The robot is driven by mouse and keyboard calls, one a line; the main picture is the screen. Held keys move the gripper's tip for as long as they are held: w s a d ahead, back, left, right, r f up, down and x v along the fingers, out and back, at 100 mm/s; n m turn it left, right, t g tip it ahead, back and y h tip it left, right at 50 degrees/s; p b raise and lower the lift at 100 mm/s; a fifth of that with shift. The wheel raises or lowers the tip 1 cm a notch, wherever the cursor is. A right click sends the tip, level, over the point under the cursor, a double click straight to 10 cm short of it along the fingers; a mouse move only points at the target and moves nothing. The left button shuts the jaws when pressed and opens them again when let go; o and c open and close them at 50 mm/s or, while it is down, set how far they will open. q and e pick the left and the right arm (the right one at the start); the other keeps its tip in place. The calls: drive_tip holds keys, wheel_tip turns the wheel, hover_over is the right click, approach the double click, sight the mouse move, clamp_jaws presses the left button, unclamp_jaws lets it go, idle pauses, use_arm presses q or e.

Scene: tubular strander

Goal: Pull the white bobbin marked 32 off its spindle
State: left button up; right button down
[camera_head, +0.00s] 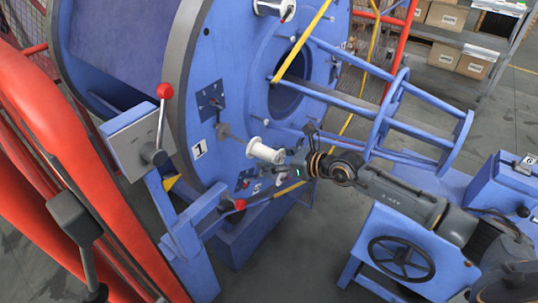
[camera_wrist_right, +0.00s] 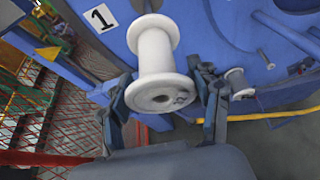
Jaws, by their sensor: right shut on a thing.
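The white bobbin (camera_head: 265,151) is in front of the blue disc face near the plate marked 1. In the right wrist view the bobbin (camera_wrist_right: 155,52) fills the middle, its near flange towards me with a hole and a dark mark I cannot read. My right gripper (camera_head: 284,165) comes from the right in the head view and is shut on the bobbin; in the wrist view its fingers (camera_wrist_right: 162,88) stand on both sides of the near flange. A short spindle (camera_head: 228,131) points from the disc towards the bobbin; I cannot tell whether they still overlap.
Another white bobbin (camera_head: 272,7) sits at the disc's top, and a small one (camera_wrist_right: 238,84) shows right of my fingers in the wrist view. A red-knobbed lever (camera_head: 164,96) and red railing (camera_head: 50,140) stand left. A blue tubular frame (camera_head: 400,110) extends right.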

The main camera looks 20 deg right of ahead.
drive_tip(key=shift+s+d, duration=0.55)
drive_tip(key=shift+s, duration=0.3)
drive_tip(key=shift+s+d, duration=0.55)
drive_tip(key=shift+s, duration=0.25)
drive_tip(key=shift+s+d, duration=0.55)
drive_tip(key=shift+s, duration=0.3)
drive_tip(key=shift+s+d+b, duration=0.2)
drive_tip(key=shift+s+d, duration=0.5)
drive_tip(key=shift+s, duration=0.35)
drive_tip(key=shift+s+d+b, duration=0.15)
drive_tip(key=shift+s+d, duration=0.55)
drive_tip(key=shift+s, duration=0.3)
